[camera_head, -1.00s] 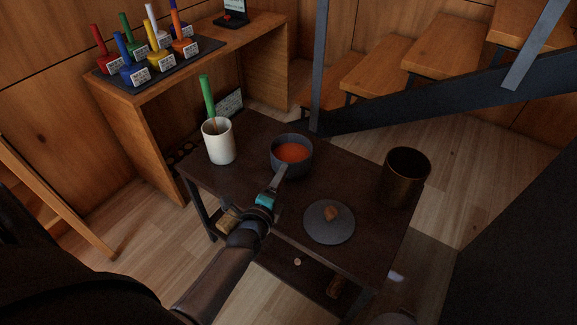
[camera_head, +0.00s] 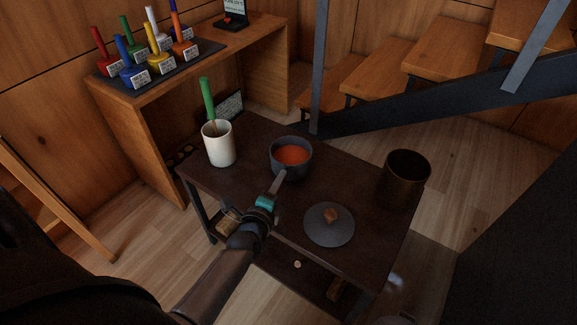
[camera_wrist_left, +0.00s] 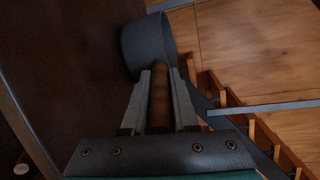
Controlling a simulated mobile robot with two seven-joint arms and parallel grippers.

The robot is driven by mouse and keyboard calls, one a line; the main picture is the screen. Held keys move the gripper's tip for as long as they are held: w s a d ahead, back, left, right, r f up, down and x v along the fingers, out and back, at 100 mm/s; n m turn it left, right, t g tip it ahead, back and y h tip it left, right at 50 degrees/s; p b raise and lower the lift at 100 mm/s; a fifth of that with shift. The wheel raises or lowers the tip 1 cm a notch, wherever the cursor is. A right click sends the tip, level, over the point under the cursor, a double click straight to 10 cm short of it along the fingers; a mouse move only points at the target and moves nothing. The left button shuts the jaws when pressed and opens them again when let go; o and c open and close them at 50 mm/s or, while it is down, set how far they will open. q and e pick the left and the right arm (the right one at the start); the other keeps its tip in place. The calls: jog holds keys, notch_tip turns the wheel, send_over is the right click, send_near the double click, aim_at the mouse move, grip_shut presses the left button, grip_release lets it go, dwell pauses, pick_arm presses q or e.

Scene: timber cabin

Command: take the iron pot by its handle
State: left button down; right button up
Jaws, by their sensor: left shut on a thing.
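The iron pot (camera_head: 291,172) is dark grey, holds an orange-red liquid, and is upright over the middle of the dark table (camera_head: 335,180). Its handle (camera_head: 279,183) points toward me. My left gripper (camera_head: 271,196) is shut on the handle. In the left wrist view the brown handle (camera_wrist_left: 160,95) lies between the two fingers of my left gripper (camera_wrist_left: 160,88), with the pot (camera_wrist_left: 146,45) beyond the fingertips. I cannot tell whether the pot's base touches the table. My right gripper is not in view.
A round dark lid (camera_head: 330,232) with a brown knob lies right of my gripper. A white cup (camera_head: 219,148) with a green-handled tool stands left of the pot. A dark cylindrical container (camera_head: 404,182) stands at the right. A wooden desk (camera_head: 150,88) and stairs (camera_head: 370,82) are behind.

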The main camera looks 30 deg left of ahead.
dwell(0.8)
pick_arm(q)
jog(key=shift+w+r, duration=0.15)
jog(key=shift+r, duration=0.15)
jog(key=shift+r, duration=0.15)
